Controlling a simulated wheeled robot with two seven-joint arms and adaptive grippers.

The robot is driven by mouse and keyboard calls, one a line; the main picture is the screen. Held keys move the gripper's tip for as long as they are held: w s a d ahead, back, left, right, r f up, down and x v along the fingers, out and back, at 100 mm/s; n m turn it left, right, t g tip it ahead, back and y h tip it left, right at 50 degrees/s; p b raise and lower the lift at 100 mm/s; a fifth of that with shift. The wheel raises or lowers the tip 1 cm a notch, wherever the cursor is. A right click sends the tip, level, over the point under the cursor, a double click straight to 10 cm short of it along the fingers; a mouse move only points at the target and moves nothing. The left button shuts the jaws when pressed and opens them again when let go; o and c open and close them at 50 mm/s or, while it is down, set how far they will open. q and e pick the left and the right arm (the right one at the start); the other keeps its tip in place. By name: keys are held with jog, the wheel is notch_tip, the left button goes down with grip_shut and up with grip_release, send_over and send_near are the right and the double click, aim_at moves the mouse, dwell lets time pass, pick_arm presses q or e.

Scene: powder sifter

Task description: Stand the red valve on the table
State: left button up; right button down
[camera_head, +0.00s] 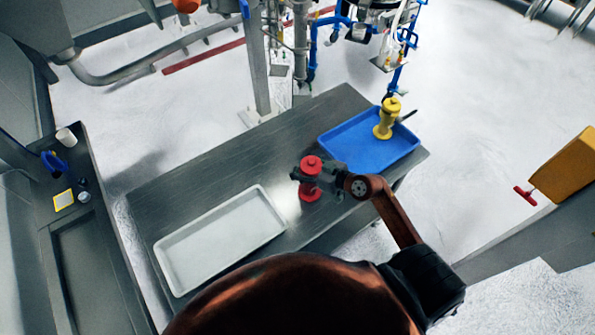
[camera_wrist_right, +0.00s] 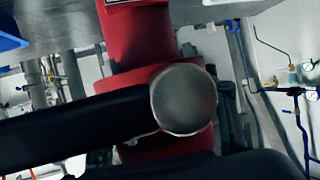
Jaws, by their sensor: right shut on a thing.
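The red valve (camera_head: 311,164) is at the middle of the steel table (camera_head: 235,160), between the white tray and the blue tray. It looks upright, with its round red cap up and its flanged base down. I cannot tell whether the base touches the table. My right gripper (camera_head: 312,180) reaches in from the right and is shut around the valve's middle, hiding part of its body. In the right wrist view the red valve body (camera_wrist_right: 145,45) fills the centre, with a grey round end facing the camera and a dark finger across it. My left gripper is not in view.
A blue tray (camera_head: 345,160) at the table's right holds a standing yellow valve (camera_head: 384,122). An empty white tray (camera_head: 165,252) lies at the front left. Bare table lies behind the red valve. A side bench (camera_head: 75,235) stands left.

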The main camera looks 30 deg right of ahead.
jog(key=shift+w+f+b, duration=0.25)
jog(key=shift+f+b, duration=0.05)
jog(key=shift+f, duration=0.65)
jog(key=shift+w+f+b, duration=0.2)
jog(key=shift+f+b, duration=0.05)
jog(key=shift+f, duration=0.85)
jog(key=c, duration=0.8)
grip_release()
jog(key=shift+f, duration=0.15)
jog(key=v, duration=1.2)
jog(key=shift+d, duration=0.1)
